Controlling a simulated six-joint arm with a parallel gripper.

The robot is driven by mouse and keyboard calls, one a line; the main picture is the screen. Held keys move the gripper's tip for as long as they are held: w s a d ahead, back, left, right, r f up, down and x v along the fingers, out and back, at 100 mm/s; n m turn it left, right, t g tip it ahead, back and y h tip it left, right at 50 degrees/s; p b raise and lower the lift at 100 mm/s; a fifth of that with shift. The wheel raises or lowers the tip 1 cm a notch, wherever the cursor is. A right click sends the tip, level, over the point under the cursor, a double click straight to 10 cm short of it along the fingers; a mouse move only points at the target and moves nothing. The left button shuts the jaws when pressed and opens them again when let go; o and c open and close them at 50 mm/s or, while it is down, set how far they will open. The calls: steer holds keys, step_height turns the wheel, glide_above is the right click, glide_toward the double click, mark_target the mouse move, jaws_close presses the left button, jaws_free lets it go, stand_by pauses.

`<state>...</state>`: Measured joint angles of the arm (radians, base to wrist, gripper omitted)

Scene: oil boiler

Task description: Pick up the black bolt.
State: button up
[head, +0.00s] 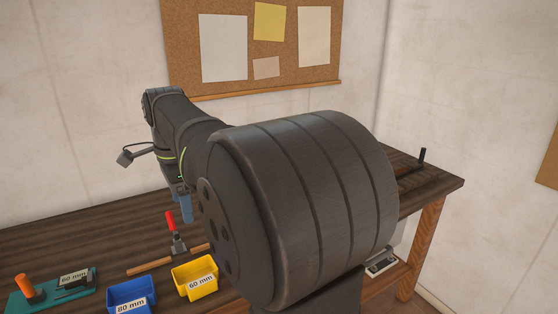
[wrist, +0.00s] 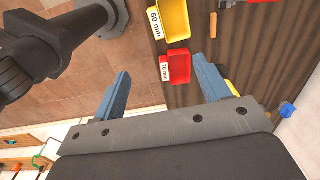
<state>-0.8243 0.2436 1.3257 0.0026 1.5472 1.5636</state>
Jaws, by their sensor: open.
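I cannot make out the black bolt for certain in either view. A small dark piece (head: 72,290) lies on the teal board (head: 52,297) by a "60 mm" label at the lower left of the head view, too small to identify. My gripper (wrist: 161,78) is open in the wrist view, its two blue fingers wide apart with nothing held. A red "70 mm" bin (wrist: 180,67) shows beyond and between the fingers. In the head view my blue gripper finger (head: 182,207) hangs over the workbench, and my arm hides much of the bench.
The workbench (head: 60,242) carries a blue "80 mm" bin (head: 132,293), a yellow "60 mm" bin (head: 195,277), a red-handled clamp (head: 174,232) and an orange-handled tool (head: 25,287). A black upright handle (head: 422,156) stands at the far right. The bench's back left is clear.

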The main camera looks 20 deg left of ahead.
steer(key=c, duration=0.6)
steer(key=shift+o, duration=0.2)
glide_above(78, 281)
step_height(78, 281, down, 8)
steer(key=shift+m, duration=0.3)
steer(key=f, duration=1.1)
steer(key=shift+s+a+f, duration=0.1)
steer(key=shift+s+f, duration=0.1)
steer(key=shift+s, duration=0.1)
steer(key=shift+w+f, duration=0.15)
steer(key=shift+f, duration=1.35)
steer(key=shift+w+f, duration=0.1)
steer(key=shift+f, duration=1.35)
